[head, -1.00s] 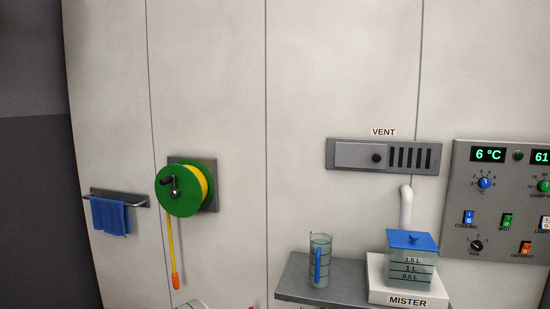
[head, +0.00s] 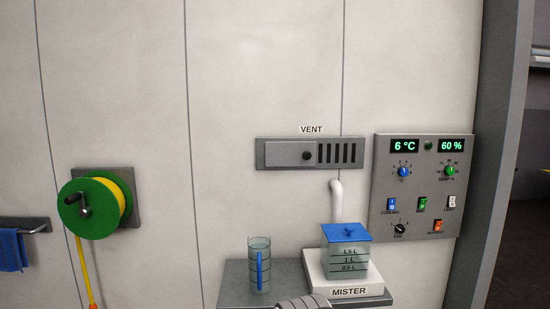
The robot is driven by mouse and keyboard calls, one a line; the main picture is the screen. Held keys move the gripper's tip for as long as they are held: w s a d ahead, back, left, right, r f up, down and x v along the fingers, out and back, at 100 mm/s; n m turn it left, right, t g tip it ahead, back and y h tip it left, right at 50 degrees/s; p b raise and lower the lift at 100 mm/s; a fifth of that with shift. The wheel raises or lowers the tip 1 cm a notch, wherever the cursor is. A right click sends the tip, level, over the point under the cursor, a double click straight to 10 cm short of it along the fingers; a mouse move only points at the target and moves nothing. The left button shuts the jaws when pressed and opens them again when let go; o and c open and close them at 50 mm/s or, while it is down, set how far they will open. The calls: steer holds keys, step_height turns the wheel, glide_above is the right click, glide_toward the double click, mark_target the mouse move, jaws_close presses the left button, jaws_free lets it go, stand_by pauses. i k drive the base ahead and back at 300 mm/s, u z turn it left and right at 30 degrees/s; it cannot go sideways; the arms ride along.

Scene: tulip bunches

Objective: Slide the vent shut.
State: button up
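The vent (head: 310,152) is a grey wall-mounted frame under a "VENT" label. Several dark vertical slots (head: 337,153) lie uncovered to the right of the cover. My gripper is not in view. A rounded grey part at the bottom edge looks like a piece of my arm.
A control panel (head: 416,222) is at right, a green hose reel (head: 88,208) at left. The wall around the vent's left is bare.

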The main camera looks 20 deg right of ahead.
mark_target(277, 154)
steer(key=u, duration=0.05)
steer(key=i, duration=1)
steer(key=z, duration=0.1)
